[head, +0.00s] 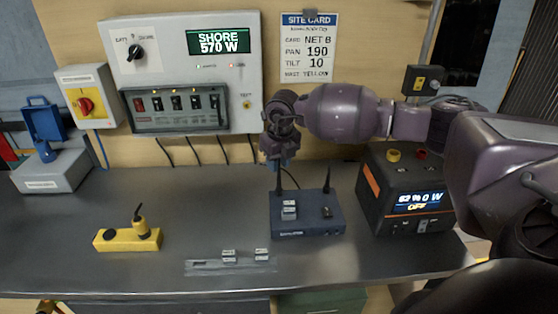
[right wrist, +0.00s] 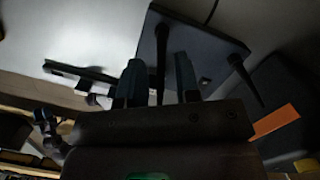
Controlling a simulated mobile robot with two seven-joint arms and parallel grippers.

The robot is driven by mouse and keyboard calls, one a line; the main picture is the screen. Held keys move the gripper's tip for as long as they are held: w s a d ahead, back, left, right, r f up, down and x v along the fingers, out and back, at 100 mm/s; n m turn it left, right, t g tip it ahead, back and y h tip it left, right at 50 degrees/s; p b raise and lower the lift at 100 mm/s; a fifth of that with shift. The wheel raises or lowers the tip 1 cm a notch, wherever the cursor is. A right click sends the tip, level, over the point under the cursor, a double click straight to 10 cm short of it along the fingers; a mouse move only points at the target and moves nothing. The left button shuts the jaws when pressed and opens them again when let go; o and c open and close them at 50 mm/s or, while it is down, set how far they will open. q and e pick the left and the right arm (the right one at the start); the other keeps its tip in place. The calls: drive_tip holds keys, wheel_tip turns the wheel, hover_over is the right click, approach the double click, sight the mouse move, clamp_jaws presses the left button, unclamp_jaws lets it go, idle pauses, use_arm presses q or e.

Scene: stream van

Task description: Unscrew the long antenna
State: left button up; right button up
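A dark blue router box (head: 308,215) stands on the bench with two upright black antennas. The left antenna (head: 279,184) rises toward my right gripper (head: 280,161), which hides its top. The right antenna (head: 327,179) stands clear. In the right wrist view, my right gripper (right wrist: 160,75) is open, with one finger on each side of an antenna (right wrist: 161,58) and visible gaps to both. The other antenna (right wrist: 246,82) is outside the fingers, to the right. I cannot tell for sure which antenna is longer. My left gripper is not in view.
A black power unit (head: 403,195) with an orange edge stands right of the router. A clear holder (head: 205,267) with small white-labelled pieces lies in front. A yellow block (head: 128,240) sits at left. The switch panel (head: 185,75) is on the wall behind. The bench between is bare.

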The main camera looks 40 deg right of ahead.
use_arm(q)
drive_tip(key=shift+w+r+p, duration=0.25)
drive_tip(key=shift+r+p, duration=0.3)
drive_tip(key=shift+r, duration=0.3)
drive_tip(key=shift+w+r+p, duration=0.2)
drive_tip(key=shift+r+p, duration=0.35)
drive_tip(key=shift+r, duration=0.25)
use_arm(e)
drive_tip(key=shift+m+h, duration=0.3)
drive_tip(key=shift+m, duration=1.9)
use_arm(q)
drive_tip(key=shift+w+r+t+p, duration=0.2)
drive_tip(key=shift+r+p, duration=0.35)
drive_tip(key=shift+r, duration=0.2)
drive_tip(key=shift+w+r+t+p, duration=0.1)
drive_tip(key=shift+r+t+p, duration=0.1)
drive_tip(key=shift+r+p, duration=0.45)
use_arm(e)
drive_tip(key=shift+m, duration=2)
clamp_jaws()
drive_tip(key=shift+d, duration=0.1)
use_arm(q)
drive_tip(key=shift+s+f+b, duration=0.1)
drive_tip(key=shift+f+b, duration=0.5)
drive_tip(key=shift+b, duration=0.05)
use_arm(e)
drive_tip(key=shift+n, duration=2)
